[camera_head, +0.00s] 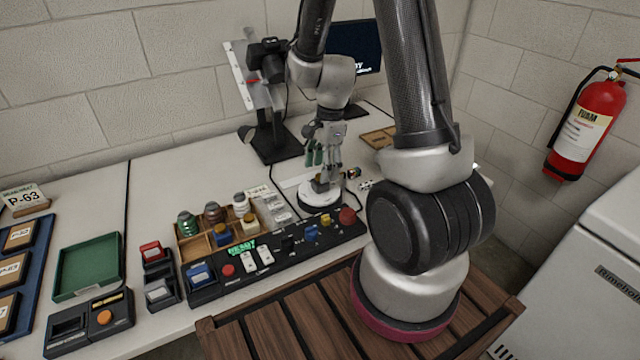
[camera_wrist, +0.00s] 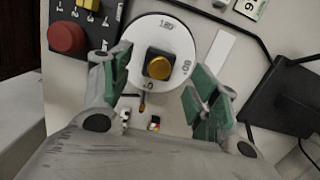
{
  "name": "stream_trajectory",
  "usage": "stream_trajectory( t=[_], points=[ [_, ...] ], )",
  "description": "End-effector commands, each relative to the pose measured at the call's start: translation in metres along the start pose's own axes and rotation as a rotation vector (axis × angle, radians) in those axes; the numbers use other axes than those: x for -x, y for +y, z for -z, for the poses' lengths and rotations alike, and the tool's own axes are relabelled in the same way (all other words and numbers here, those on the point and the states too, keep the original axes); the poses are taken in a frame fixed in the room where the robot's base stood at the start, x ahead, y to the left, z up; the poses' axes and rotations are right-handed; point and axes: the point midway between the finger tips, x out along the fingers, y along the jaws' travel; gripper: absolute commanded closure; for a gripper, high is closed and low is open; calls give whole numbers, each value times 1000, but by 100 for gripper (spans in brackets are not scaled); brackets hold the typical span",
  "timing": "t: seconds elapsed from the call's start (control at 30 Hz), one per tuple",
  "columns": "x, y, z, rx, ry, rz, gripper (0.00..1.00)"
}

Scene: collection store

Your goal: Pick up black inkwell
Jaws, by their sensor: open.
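The black inkwell (camera_wrist: 148,75) is a small dark square bottle with a yellow-gold cap. It stands upright on a round white disc (camera_wrist: 178,30) with printed angle marks. In the head view the inkwell (camera_head: 320,186) is small and partly hidden below my gripper (camera_head: 324,158), on the same white disc (camera_head: 320,202). In the wrist view my gripper (camera_wrist: 160,82) is open, with green-padded fingers apart to the left and right of the inkwell. No contact with the inkwell shows. I cannot tell the exact height gap between them.
A black control panel (camera_head: 290,256) with buttons lies in front of the disc. A wooden tray (camera_head: 196,252) with several bottles stands left of it. A camera stand (camera_head: 275,140) is behind. Small coloured parts (camera_head: 354,173) lie right of the disc. A green tray (camera_head: 88,268) is far left.

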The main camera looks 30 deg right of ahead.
Motion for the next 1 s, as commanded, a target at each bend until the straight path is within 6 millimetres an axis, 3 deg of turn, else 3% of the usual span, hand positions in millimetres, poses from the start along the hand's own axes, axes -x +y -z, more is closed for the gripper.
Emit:
stream_trajectory(
  t=[0.2, 0.47, 0.53, 0.77, 1.0],
  points=[
    [-32, 2, 2, 2, -1, -3, 39],
    [-36, 1, 2, 2, 0, -1, 39],
    [-36, 1, 2, 2, 0, -1, 47],
    [-36, 1, 2, 2, 0, -1, 88],
    [-36, 1, 2, 2, 0, 0, 90]
  ],
)
